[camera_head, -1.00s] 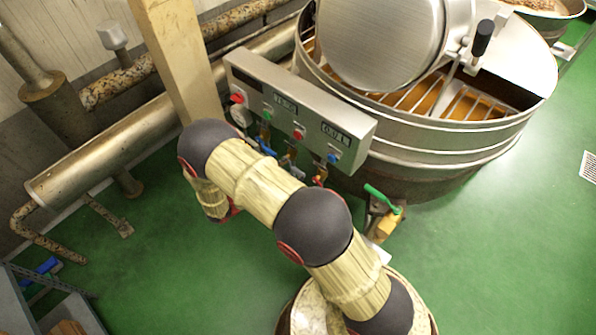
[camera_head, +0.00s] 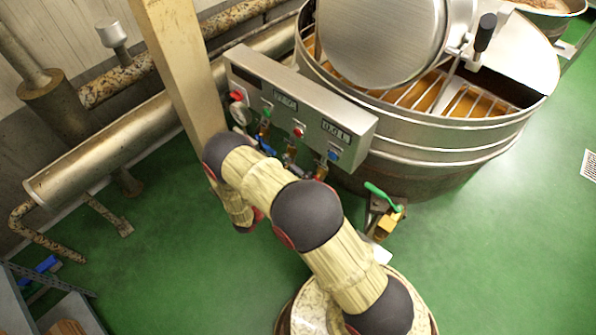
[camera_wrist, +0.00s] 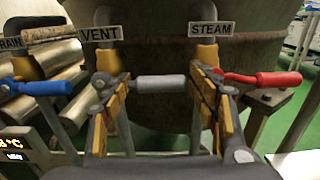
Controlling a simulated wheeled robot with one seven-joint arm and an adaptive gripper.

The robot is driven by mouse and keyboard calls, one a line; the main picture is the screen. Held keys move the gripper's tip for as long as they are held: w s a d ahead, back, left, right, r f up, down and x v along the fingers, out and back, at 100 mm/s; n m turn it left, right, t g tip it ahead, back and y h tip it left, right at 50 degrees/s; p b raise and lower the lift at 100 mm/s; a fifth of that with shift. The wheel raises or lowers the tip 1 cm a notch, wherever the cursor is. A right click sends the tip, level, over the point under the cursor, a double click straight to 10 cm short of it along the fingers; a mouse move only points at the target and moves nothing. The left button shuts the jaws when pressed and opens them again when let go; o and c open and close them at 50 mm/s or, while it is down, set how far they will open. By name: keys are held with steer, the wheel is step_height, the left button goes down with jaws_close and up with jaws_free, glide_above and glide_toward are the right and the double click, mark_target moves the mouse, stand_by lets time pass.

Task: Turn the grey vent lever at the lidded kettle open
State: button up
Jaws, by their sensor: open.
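The grey vent lever (camera_wrist: 158,84) lies level in the wrist view, pointing right from its valve under the VENT sign (camera_wrist: 100,34). My gripper (camera_wrist: 160,92) is open, with one yellow-padded finger on each side of the lever's grip. I cannot tell whether either finger touches it. The kettle (camera_head: 430,140) stands at the upper right of the head view, its round lid (camera_head: 380,40) tilted up over a grate. In the head view I cannot make out the grey lever or my fingertips behind my arm.
A blue lever (camera_wrist: 42,87) sits left under the drain sign, and a red lever (camera_wrist: 264,79) sits right under the STEAM sign (camera_wrist: 212,29). The control panel (camera_head: 300,110) overhangs the valves. A green-handled valve (camera_head: 383,195) is right of my arm. Pipes and a post stand left.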

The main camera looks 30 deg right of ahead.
steer(key=shift+w+d, duration=0.15)
steer(key=shift+d, duration=0.2)
steer(key=shift+c, duration=0.3)
jaws_close()
stand_by(0.4)
